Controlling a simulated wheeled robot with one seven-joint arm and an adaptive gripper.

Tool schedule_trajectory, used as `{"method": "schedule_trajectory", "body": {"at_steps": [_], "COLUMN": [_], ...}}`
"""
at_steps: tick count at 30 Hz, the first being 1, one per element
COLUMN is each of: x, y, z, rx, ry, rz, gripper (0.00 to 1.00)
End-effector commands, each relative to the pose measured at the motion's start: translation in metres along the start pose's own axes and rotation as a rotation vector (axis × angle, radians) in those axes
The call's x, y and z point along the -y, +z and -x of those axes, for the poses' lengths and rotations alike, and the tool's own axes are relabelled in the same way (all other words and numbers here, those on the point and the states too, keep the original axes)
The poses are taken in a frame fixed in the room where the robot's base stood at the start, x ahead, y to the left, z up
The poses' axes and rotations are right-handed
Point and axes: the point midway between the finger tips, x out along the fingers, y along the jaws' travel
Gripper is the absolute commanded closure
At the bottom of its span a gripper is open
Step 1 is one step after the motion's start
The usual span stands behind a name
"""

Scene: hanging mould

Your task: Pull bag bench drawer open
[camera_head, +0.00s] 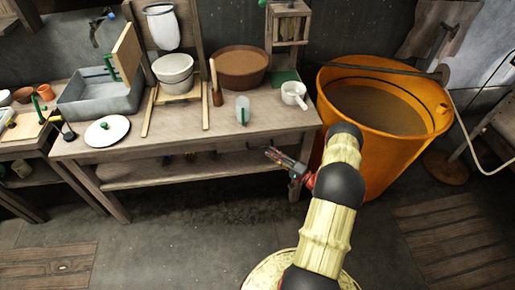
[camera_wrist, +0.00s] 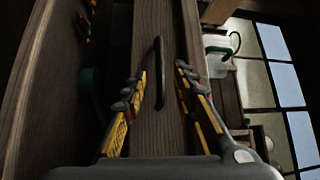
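The wooden bench (camera_head: 180,131) runs along the wall in the head view. My gripper (camera_head: 271,153) is low at the right end of its front edge. In the wrist view a wooden drawer front (camera_wrist: 157,22) runs up the middle, with a dark bar handle (camera_wrist: 158,72) on it. My gripper, also in the wrist view (camera_wrist: 158,82), is open, with one finger on each side of the handle. The fingers stand apart from the handle in the picture; how far off it is in depth, I cannot tell. In the head view the handle is too small to make out.
A large orange tub (camera_head: 385,150) stands right of the bench, close behind my arm. On the bench are a brown bowl (camera_head: 240,67), a white pot (camera_head: 174,73), a green-and-white cup (camera_head: 242,110) and a white ladle (camera_head: 294,94). The floor in front (camera_head: 170,235) is clear.

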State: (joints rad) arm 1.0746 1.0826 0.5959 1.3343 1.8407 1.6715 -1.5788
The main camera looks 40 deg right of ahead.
Motion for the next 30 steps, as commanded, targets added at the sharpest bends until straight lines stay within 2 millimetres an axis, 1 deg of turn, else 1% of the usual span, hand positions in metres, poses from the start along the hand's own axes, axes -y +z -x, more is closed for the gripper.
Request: {"method": "schedule_trajectory", "body": {"at_steps": [9,12,15,19,26,30], "x": [-0.002,-0.001,-0.001,-0.001,0.0,0.0], "y": [0.003,0.002,0.002,0.002,0.001,0.001], "z": [-0.047,-0.059,-0.068,-0.073,-0.074,-0.073], "rx": [0.006,0.005,0.004,0.003,0.003,0.003], "ry": [0.0,0.0,0.001,0.002,0.002,0.002], "rz": [-0.001,-0.001,-0.003,-0.004,-0.004,-0.003], "gripper": [0.71,0.71,0.71,0.71,0.71,0.79]}}
